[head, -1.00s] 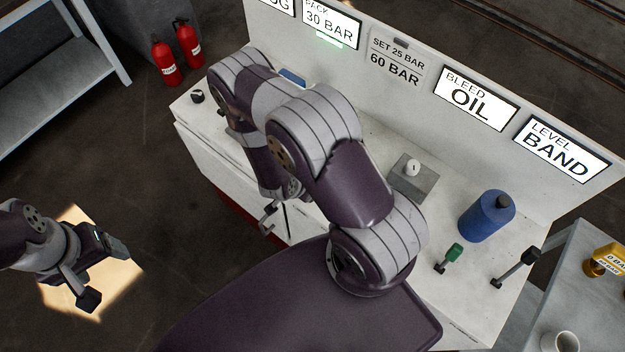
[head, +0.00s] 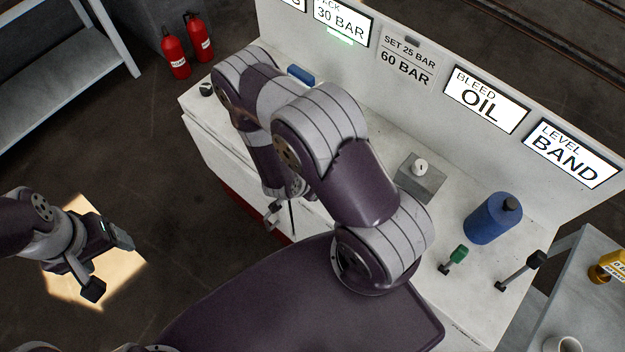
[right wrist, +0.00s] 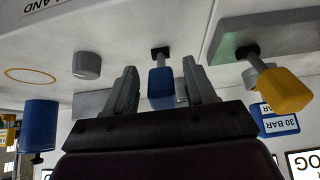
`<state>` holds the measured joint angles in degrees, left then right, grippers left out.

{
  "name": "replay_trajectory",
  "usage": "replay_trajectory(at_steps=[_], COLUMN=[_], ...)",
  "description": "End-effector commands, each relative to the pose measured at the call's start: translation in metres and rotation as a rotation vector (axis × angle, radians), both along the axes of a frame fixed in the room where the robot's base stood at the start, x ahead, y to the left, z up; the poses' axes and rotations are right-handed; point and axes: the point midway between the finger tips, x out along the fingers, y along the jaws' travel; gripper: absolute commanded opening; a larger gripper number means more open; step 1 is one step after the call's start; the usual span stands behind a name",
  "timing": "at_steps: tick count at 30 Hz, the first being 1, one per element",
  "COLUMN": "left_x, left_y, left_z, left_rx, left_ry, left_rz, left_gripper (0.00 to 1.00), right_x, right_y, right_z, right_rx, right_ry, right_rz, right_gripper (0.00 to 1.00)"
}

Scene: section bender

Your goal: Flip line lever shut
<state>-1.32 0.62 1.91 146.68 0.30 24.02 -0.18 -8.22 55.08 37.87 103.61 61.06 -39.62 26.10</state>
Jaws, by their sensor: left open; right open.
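In the right wrist view, a lever with a blue handle (right wrist: 161,84) hangs from a dark pivot, between the fingers of my right gripper (right wrist: 161,90). The fingers are apart, one on each side; I cannot tell whether either touches it. A lever with a yellow handle (right wrist: 280,90) is to the right of the fingers. No lever is legibly marked as the line lever. In the head view my right arm hides the right gripper's work area. My left gripper (head: 107,265) is open and empty over the floor, far left of the bench.
The bench (head: 330,105) also carries a green-handled lever (head: 457,256), a black-handled lever (head: 522,270), a blue bottle (head: 491,219) and a grey block with a white knob (head: 420,177). A side table (head: 570,290) holds a mug (head: 563,345). Red extinguishers (head: 175,55) stand at the back left.

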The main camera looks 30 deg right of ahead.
Motion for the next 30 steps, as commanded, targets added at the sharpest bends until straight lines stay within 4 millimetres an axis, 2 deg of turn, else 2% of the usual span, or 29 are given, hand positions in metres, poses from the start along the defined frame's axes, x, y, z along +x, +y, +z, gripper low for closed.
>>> replay_trajectory(at_steps=[5, 12, 16, 21, 30], left_x=[0.000, 0.000, 0.000, 0.000, 0.000], left_y=[0.000, 0.000, 0.000, 0.000, 0.000], left_z=[-0.004, -0.006, -0.004, -0.003, -0.003], left_rx=[0.000, 0.000, 0.000, 0.000, 0.000], left_ry=[0.000, 0.000, 0.000, 0.000, 0.000], left_rz=[0.000, 0.000, 0.000, 0.000, 0.000], left_gripper=[0.71, 0.71, 0.71, 0.71, 0.71], right_x=[-0.003, -0.012, -0.016, -0.019, -0.019], right_y=[0.016, 0.049, 0.062, 0.068, 0.069], right_z=[0.022, 0.072, 0.093, 0.102, 0.102], right_rx=[0.001, 0.001, 0.000, 0.001, 0.000], right_ry=[-0.003, -0.003, -0.001, 0.001, 0.002], right_rz=[0.004, 0.004, 0.004, 0.002, 0.001], right_gripper=[0.55, 0.55, 0.55, 0.55, 0.55])
